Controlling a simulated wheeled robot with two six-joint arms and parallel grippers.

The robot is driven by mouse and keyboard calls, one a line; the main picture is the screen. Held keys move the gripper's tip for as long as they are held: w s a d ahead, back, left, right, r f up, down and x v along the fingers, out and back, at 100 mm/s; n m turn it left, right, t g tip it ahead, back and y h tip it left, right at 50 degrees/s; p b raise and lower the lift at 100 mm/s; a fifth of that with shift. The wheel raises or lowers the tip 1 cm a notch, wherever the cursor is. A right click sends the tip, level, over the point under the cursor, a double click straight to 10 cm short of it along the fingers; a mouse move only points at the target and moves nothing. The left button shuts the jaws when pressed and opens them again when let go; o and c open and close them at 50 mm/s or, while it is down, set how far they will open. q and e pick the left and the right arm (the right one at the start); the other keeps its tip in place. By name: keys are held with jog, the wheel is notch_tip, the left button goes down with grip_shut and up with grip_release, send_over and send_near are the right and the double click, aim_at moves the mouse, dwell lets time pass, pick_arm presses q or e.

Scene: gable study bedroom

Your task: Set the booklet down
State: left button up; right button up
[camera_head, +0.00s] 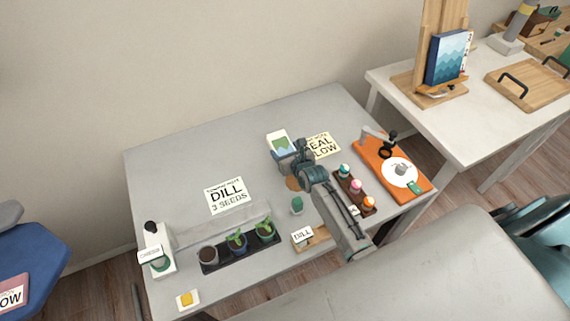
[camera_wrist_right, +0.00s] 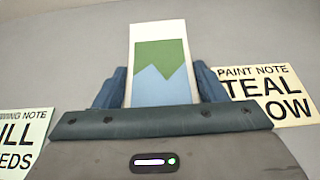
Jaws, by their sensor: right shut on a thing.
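The booklet (camera_head: 280,142) is white with a green and blue picture on its face. In the right wrist view, the booklet (camera_wrist_right: 160,65) stands up between the two fingers of my right gripper (camera_wrist_right: 160,90), which is shut on its lower part. In the head view my right gripper (camera_head: 291,157) is over the back middle of the grey table (camera_head: 310,105), beside the paint note. I cannot tell whether the booklet touches the table. My left gripper is not in view.
The paint note (camera_head: 320,145) lies right of the gripper, the dill note (camera_head: 228,195) to the left. A rack of paint pots (camera_head: 355,192) and an orange board (camera_head: 372,158) stand right. Potted seedlings (camera_head: 238,243) stand in front. The table's back left is clear.

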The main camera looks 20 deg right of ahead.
jog(key=shift+f+b, duration=0.35)
jog(key=shift+f, duration=1.65)
jog(key=shift+s+f, duration=0.1)
jog(key=shift+f, duration=0.2)
